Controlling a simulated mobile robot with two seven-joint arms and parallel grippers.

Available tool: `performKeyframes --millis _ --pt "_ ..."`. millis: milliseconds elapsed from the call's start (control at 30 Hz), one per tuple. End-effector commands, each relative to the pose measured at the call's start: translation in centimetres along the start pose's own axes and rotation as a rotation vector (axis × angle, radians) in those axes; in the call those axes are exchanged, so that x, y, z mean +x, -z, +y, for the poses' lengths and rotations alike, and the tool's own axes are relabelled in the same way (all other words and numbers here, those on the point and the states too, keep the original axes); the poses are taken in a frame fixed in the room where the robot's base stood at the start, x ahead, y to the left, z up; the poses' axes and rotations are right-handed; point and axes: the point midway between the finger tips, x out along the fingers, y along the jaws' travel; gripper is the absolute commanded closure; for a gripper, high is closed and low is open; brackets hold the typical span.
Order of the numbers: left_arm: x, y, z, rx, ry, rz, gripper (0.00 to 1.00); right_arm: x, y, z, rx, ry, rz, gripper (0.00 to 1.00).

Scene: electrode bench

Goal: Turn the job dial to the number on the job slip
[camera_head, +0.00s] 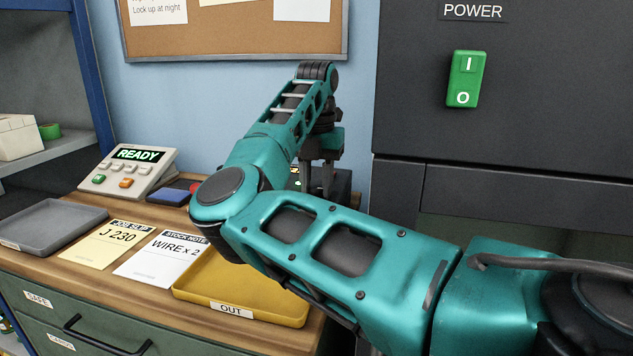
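My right gripper (317,188) points down at the back right of the bench, over a dark box-shaped device (343,187). A small green lit patch (295,172) shows just left of the gripper. My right arm covers much of that device, and I see no job dial. The fingertips are small and dark, so I cannot tell whether they hold anything. My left gripper is out of view.
A console (132,172) shows "READY". A grey tray (45,228), a stock note (163,258) reading "WIRE x 2" and a yellow OUT tray (240,293) lie on the bench. A dark cabinet with a green power switch (466,79) stands right.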

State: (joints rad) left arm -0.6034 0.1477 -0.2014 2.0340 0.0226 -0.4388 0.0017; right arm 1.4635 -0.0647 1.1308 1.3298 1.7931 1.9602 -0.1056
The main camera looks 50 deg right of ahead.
Motion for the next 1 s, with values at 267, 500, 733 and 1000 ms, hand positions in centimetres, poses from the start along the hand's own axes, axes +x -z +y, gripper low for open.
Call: performKeyframes --millis 267,500,733,1000 --pt "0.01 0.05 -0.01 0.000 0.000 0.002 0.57 -0.03 0.00 -0.02 0.001 0.001 0.000 0.94" --pt "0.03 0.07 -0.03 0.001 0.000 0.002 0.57 -0.05 -0.01 -0.01 0.021 0.000 0.000 0.97" --pt "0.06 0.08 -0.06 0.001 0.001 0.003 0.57 -0.08 -0.01 0.05 0.125 -0.001 -0.001 0.97" --pt "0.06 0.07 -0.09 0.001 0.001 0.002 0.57 -0.09 -0.01 0.05 0.312 -0.002 0.000 0.97"
